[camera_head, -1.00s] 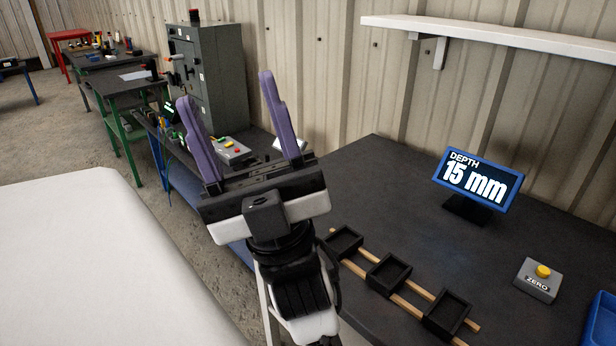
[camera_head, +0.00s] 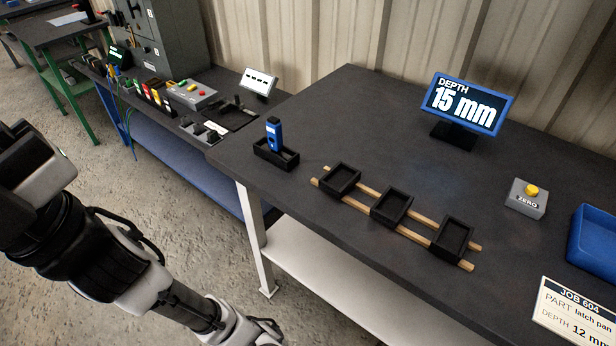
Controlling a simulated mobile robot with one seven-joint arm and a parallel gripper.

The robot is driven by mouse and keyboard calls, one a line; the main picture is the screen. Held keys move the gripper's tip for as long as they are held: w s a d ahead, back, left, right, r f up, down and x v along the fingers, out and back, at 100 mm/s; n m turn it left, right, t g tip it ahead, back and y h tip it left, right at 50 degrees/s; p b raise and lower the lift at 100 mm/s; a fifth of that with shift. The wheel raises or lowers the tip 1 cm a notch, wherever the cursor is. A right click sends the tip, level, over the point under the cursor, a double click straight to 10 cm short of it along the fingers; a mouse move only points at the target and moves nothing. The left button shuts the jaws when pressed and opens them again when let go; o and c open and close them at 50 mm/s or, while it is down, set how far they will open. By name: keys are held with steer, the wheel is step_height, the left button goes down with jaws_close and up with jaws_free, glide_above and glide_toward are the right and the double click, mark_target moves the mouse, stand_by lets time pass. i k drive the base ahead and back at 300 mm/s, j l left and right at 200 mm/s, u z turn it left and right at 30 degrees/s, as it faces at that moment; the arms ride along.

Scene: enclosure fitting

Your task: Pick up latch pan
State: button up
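No part in view is labelled as the latch pan itself. The job card (camera_head: 577,318) at the lower right reads "JOB 604, PART latch pan, DEPTH 12 mm", with its right side cut off. Three shallow black open boxes, the left (camera_head: 341,180), middle (camera_head: 391,207) and right (camera_head: 453,237), sit on two wooden rails on the dark bench; I cannot tell whether any is the latch pan. My arm reaches in from the lower left, beside the bench and over the floor. My gripper's fingers are outside the picture, so their state is hidden.
On the bench (camera_head: 300,115) are a blue-handled tool (camera_head: 273,134) in a black holder, a depth display (camera_head: 468,103) reading 15 mm, a ZERO button box (camera_head: 526,199) and a blue bin (camera_head: 597,240). A second bench with small items stands behind left.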

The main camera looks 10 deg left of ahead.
mark_target(340, 180)
steer(key=i+l+u, duration=0.15)
steer(key=u, duration=0.2)
steer(key=i+l+u, duration=0.2)
steer(key=u, duration=0.15)
